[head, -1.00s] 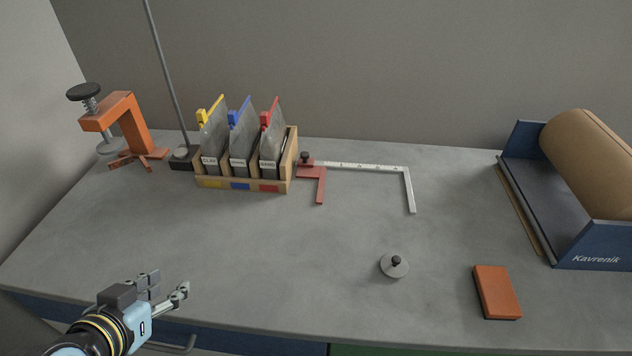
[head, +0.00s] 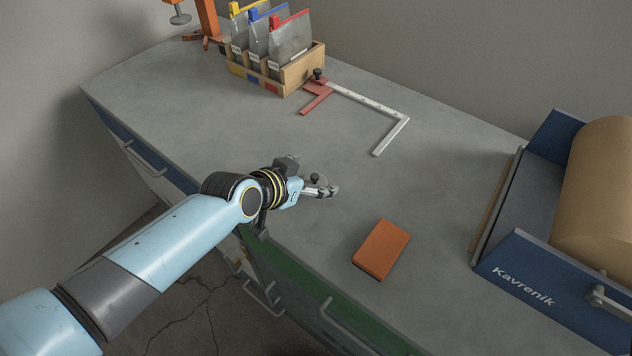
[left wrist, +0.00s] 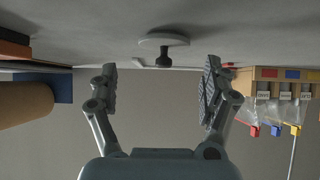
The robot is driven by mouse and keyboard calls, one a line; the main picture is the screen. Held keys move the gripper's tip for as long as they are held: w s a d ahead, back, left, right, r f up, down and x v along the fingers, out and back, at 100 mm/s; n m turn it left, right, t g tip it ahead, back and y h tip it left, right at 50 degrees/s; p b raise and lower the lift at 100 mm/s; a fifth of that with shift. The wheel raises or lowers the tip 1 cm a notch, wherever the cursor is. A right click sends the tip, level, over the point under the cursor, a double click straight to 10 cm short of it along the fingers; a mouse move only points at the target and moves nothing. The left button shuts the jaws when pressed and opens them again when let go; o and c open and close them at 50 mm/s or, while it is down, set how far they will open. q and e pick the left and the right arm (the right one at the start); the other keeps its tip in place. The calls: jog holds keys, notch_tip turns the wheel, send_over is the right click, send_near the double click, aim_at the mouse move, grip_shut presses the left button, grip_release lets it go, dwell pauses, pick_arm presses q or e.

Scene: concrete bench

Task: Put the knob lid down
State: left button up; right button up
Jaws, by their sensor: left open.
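The knob lid is a flat grey disc with a small black knob (head: 315,178). It lies on the bench, partly hidden behind my left gripper in the head view. My left gripper (head: 324,188) is low over the bench right at the lid. In the left wrist view, which is upside down, the lid's disc (left wrist: 152,41) rests on the bench with the knob (left wrist: 163,60) pointing away from it. The two fingers of the left gripper (left wrist: 160,72) are spread wide on either side, apart from the knob. My right gripper is out of view.
An orange-brown block (head: 382,248) lies right of the gripper. A red and white square (head: 372,100) and a wooden rack (head: 302,72) of bags are farther back. A blue roll holder (head: 505,250) stands at right. The bench (head: 190,110) is clear at left.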

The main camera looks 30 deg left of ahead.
aim_at(313, 176)
pick_arm(q)
jog(key=x, duration=0.3)
jog(key=shift+a+f, duration=0.1)
jog(key=shift+a, duration=0.15)
jog(key=shift+c, duration=0.8)
jog(key=c, duration=1.4)
